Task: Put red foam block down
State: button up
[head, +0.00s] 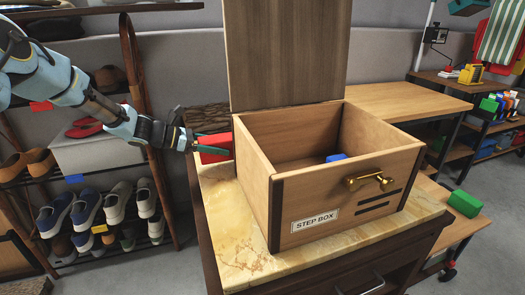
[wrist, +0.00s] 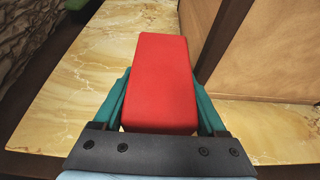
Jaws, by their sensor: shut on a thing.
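The red foam block (head: 215,148) is held in my gripper (head: 205,143), left of the wooden step box. In the wrist view the red block (wrist: 163,80) lies lengthwise between the two green fingers of my gripper (wrist: 160,105), which touch its sides. The marble-patterned top of the cabinet (head: 233,240) is below; it also shows in the wrist view (wrist: 65,100). I cannot tell whether the block touches this top.
The open step box (head: 345,205) stands close right of the block, its lid (head: 287,50) upright and a blue block (head: 336,158) inside. A green block (head: 464,203) lies on a lower surface at right. The marble top is bare in front of my gripper.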

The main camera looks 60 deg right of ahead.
jog(key=s+d, duration=0.2)
jog(key=s+d+p, duration=0.1)
jog(key=s+d, duration=0.1)
jog(key=d, duration=0.1)
jog(key=s+d, duration=0.2)
jog(key=d, duration=0.1)
jog(key=shift+d, duration=0.15)
jog(key=f, duration=0.1)
jog(key=f+p, duration=0.1)
jog(key=f, duration=0.1)
jog(key=shift+s+d+f, duration=0.15)
jog(key=shift+s+d, duration=0.1)
jog(key=shift+d, duration=0.15)
jog(key=shift+f, duration=0.1)
jog(key=shift+f, duration=0.15)
jog(key=o, duration=1.2)
